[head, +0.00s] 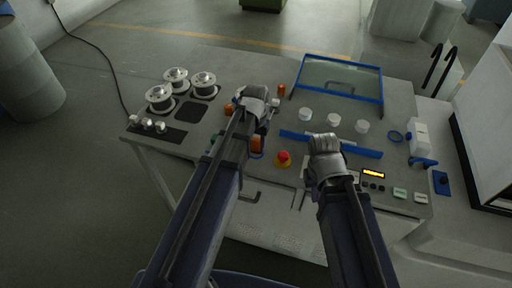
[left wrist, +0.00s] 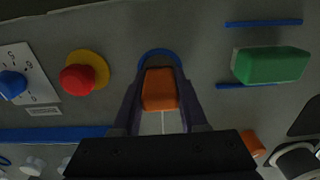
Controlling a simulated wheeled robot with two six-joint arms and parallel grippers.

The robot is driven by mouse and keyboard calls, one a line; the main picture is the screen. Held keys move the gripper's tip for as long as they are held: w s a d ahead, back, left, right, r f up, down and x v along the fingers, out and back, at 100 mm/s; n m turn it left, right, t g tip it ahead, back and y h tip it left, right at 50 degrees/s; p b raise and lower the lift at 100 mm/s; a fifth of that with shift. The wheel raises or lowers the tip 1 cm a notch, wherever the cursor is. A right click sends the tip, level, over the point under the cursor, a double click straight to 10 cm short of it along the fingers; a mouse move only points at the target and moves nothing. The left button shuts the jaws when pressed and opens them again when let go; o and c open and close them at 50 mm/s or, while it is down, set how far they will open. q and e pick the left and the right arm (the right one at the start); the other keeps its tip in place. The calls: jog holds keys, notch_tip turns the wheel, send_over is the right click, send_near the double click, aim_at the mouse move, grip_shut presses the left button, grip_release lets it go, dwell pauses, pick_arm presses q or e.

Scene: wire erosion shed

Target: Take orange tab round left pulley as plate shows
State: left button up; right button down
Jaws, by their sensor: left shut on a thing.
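The orange tab (left wrist: 160,90) is between the fingers of my left gripper (left wrist: 160,104), which is shut on it. The tab is over a blue ring outline on the grey panel; I cannot tell whether it touches the panel. A thin pale line runs from it below. In the head view the tab (head: 257,144) shows beside my left arm, which hides part of the gripper. My right gripper (head: 325,145) is over the panel's middle right; its fingertips are hidden. Several white round pieces (head: 305,114) stand in a row behind it. I cannot tell which thing is the left pulley or the plate.
A red button (head: 284,158) on a yellow base is right of the tab. A green block (left wrist: 270,65) lies on its other side. Three metal spools (head: 160,95) stand at the far left. A blue-framed clear cover (head: 340,80) is at the back.

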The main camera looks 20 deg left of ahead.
pick_arm(q)
grip_shut()
jog(key=shift+r, duration=0.1)
